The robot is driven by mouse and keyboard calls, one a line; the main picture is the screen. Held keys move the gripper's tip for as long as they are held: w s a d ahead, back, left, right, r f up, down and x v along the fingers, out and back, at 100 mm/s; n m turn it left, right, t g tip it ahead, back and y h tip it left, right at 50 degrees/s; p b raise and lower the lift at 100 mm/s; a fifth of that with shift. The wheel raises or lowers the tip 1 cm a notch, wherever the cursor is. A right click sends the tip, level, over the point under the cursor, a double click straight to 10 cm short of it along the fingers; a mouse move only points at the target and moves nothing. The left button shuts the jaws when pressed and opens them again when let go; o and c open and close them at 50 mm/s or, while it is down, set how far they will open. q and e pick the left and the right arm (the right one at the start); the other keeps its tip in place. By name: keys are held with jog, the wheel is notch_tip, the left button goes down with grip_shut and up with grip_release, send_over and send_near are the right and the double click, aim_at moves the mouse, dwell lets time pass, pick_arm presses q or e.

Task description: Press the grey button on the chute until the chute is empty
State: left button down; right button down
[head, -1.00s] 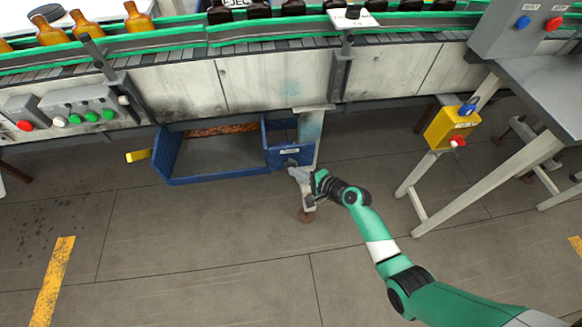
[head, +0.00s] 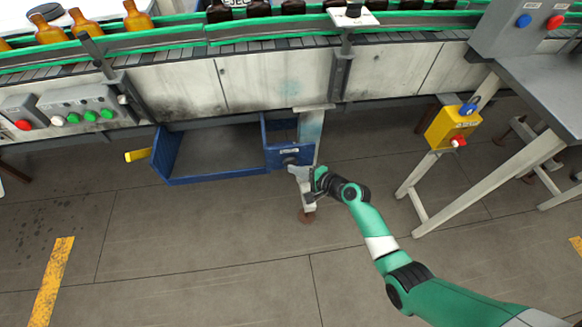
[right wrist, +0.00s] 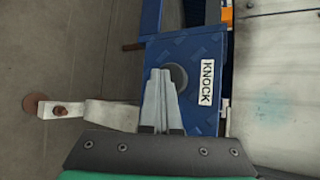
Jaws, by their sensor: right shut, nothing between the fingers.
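The blue chute (head: 217,180) hangs under the conveyor in the head view. Its visible floor is bare, and its far end under the conveyor is in shadow. The round dark grey button (right wrist: 179,75) is on the blue panel at the chute's right end, beside a white KNOCK label (right wrist: 207,82). My right gripper (head: 294,170) is shut and empty in front of this panel. In the right wrist view its fingertips (right wrist: 160,72) overlap the button's left edge; I cannot tell if they touch it. My left gripper is not in view.
A grey support leg (head: 311,127) stands right behind the panel. A yellow box with a red button (head: 453,128) is on a stand to the right. A control panel with green buttons (head: 90,104) is at left. Amber bottles (head: 46,30) stand on the conveyor. The front floor is open.

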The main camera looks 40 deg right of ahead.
jog(key=shift+s+a+p, duration=0.75)
jog(key=shift+s+p, duration=0.2)
jog(key=shift+s, duration=0.05)
jog(key=s+a+p, duration=0.1)
jog(key=s, duration=0.1)
jog(key=s+a+p, duration=0.1)
jog(key=s+a, duration=0.1)
jog(key=shift+p, duration=0.35)
dwell(0.7)
